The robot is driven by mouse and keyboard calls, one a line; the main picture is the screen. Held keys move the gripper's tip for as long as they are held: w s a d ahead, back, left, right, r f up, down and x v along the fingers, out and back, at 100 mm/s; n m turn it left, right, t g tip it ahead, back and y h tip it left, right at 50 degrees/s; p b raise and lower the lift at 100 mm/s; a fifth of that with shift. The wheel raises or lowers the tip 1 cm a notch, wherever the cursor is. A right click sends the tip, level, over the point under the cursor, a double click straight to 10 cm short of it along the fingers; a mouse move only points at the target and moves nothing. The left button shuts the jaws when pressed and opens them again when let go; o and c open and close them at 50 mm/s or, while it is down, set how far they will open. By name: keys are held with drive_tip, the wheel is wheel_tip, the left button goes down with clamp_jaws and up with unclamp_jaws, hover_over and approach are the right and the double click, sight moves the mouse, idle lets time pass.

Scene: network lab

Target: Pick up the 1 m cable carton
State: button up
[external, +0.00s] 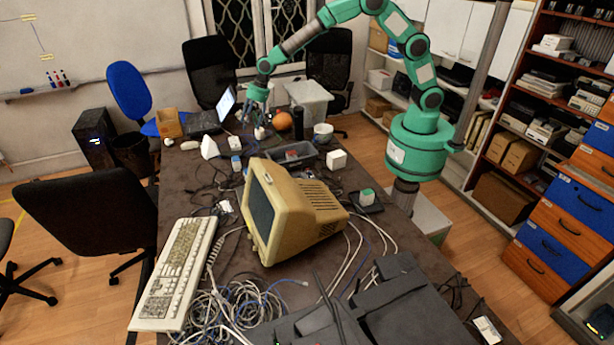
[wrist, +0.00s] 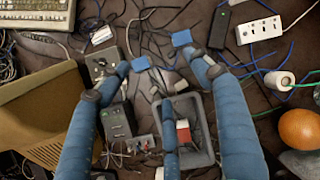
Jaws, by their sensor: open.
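I cannot tell for sure which box is the 1 m cable carton, as no label is readable. A small red and white box (wrist: 184,131) in the wrist view lies in a grey tray (wrist: 208,118), partly behind a finger. My gripper (external: 258,104) is above the far part of the table. In the wrist view my gripper (wrist: 160,52) has its blue fingers spread, with only cables and table between the tips.
A beige monitor (external: 300,205), a keyboard (external: 176,270) and tangled cables (external: 230,308) fill the near table. An orange ball (external: 283,121) is close to my gripper.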

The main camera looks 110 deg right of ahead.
sight(237, 158)
drive_tip(key=w+d+f+m, duration=0.2)
drive_tip(key=d+f, duration=0.1)
drive_tip(key=f, duration=0.3)
drive_tip(key=w+d+f+m, duration=0.2)
drive_tip(key=d+f+m, duration=0.1)
drive_tip(key=f, duration=0.3)
drive_tip(key=shift+f, duration=0.15)
drive_tip(key=shift+w, duration=0.1)
drive_tip(key=shift+b+x, duration=0.8)
drive_tip(key=shift+x, duration=3.5)
drive_tip(key=shift+f, duration=0.1)
drive_tip(key=x, duration=0.1)
drive_tip(key=b+x, duration=0.1)
drive_tip(key=x, duration=0.1)
drive_tip(key=shift+d+f, duration=0.15)
drive_tip(key=shift+f, duration=0.1)
drive_tip(key=shift+x, duration=0.75)
drive_tip(key=shift+c, duration=0.2)
